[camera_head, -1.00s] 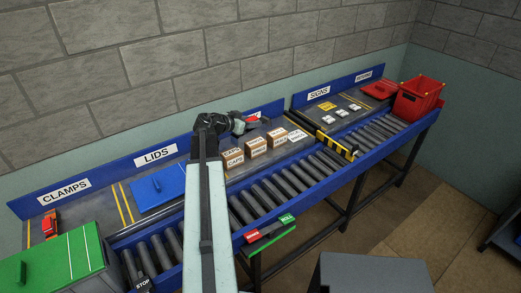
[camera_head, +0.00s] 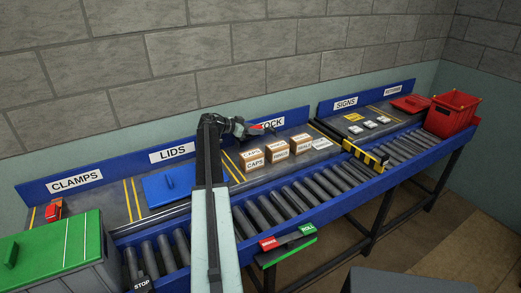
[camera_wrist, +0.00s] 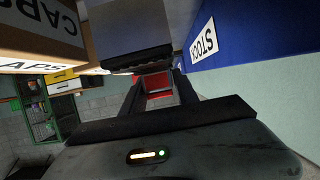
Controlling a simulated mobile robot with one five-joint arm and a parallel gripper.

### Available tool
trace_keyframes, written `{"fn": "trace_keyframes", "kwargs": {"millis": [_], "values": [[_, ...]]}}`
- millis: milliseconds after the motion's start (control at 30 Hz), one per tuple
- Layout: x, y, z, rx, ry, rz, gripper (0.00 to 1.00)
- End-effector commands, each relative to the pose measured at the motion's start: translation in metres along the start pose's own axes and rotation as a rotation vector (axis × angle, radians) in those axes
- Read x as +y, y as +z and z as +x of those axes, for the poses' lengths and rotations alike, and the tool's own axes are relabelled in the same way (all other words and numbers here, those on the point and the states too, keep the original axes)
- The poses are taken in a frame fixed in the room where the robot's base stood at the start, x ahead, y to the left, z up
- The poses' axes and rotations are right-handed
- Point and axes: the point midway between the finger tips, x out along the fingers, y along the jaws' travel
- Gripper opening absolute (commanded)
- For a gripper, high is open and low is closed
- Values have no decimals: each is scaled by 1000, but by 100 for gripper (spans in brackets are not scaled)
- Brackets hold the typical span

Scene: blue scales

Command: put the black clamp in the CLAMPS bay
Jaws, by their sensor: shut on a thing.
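My gripper (camera_head: 254,129) is above the back of the STOCK bay, near its label and behind the small boxes. It is shut on a dark thing with a little red at its end, which looks like the black clamp (camera_head: 269,131). Little of the clamp shows in the head view, and its outline merges with the gripper. In the wrist view, my gripper (camera_wrist: 152,88) shows dark parts with a red patch between them; I cannot tell what the red belongs to. The CLAMPS bay (camera_head: 100,204) is at the far left under its label, with an orange-red clamp (camera_head: 54,209) at its left side.
A blue lid (camera_head: 172,187) lies in the LIDS bay between STOCK and CLAMPS. Several labelled boxes (camera_head: 276,152) stand just in front of my gripper. A green-topped box (camera_head: 50,245) stands before the CLAMPS bay. Rollers (camera_head: 285,205) run along the front.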

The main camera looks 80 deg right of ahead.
Motion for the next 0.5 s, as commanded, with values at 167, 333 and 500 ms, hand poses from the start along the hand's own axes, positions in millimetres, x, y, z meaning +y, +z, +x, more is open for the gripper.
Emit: {"fn": "trace_keyframes", "kwargs": {"millis": [167, 333, 500], "values": [[0, 12, 5, 1, -1, -1, 0], [0, 34, 14, 0, -1, -1, 0], [0, 49, 20, 0, -1, -1, 0]]}}
